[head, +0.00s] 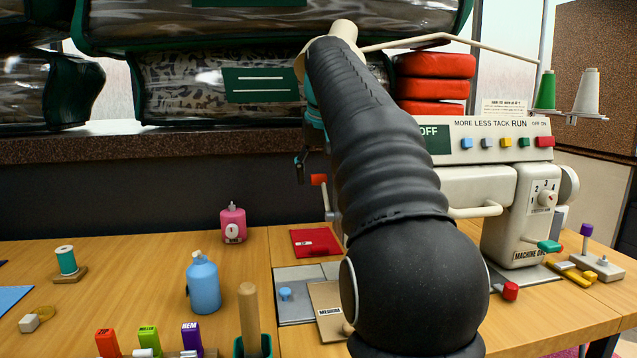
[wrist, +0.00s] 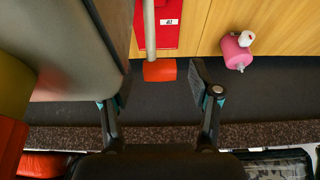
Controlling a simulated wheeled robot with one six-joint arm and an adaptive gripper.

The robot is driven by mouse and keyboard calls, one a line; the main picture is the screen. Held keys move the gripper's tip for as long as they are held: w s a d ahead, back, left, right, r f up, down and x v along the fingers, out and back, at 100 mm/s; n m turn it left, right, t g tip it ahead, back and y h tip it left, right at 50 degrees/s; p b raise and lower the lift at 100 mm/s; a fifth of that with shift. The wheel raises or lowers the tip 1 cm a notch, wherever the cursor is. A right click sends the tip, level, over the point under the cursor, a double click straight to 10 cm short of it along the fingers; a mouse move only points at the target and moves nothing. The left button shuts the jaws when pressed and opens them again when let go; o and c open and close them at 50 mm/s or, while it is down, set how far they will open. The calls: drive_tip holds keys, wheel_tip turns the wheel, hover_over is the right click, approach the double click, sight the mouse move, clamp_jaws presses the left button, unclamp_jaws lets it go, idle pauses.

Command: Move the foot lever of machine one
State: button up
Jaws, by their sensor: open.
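Machine one (head: 525,220) is a cream sewing machine on the right of the table, its left part hidden behind my arm. A lever with an orange-red end (head: 319,179) on a grey rod shows left of my arm; it looks like the foot lever. In the wrist view, the orange-red lever end (wrist: 159,71) appears between my open fingertips, with no clear contact. My gripper (wrist: 163,78) is empty. In the head view my gripper (head: 303,165) is mostly hidden behind my arm, with one dark finger showing near the lever.
The grey machine body (wrist: 65,50) is close beside my left finger in the wrist view. A pink bottle (head: 233,223), a blue bottle (head: 203,284) and a red cloth (head: 315,242) are on the table. Bagged comforters (head: 190,85) fill the ledge behind.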

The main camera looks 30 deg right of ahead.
drive_tip(key=shift+x, duration=0.8)
clamp_jaws()
